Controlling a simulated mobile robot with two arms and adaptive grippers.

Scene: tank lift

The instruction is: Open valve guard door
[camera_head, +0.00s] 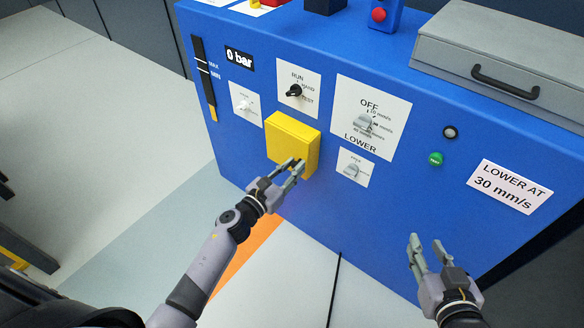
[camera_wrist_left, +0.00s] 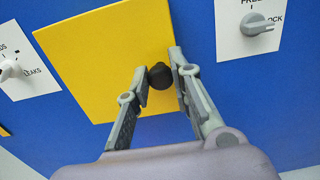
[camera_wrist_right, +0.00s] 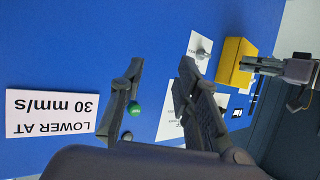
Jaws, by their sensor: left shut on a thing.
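The yellow valve guard door (camera_head: 292,140) is a box-like cover on the front of the blue panel. It looks closed, its face parallel to the panel. It fills much of the left wrist view (camera_wrist_left: 100,55) and shows from the side in the right wrist view (camera_wrist_right: 235,62). A small black knob (camera_wrist_left: 160,76) sits near the door's lower right edge. My left gripper (camera_head: 295,166) is shut on this knob, one finger on each side. What lies behind the door is hidden. My right gripper (camera_head: 428,240) is open and empty, in front of the panel's lower right part.
The blue panel (camera_head: 240,150) carries a black RUN selector (camera_head: 294,91), a grey OFF/LOWER selector (camera_head: 365,123), a small grey knob (camera_head: 353,171) and a green button (camera_head: 436,158). A grey case (camera_head: 500,60) sits on top. Free space lies between my grippers.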

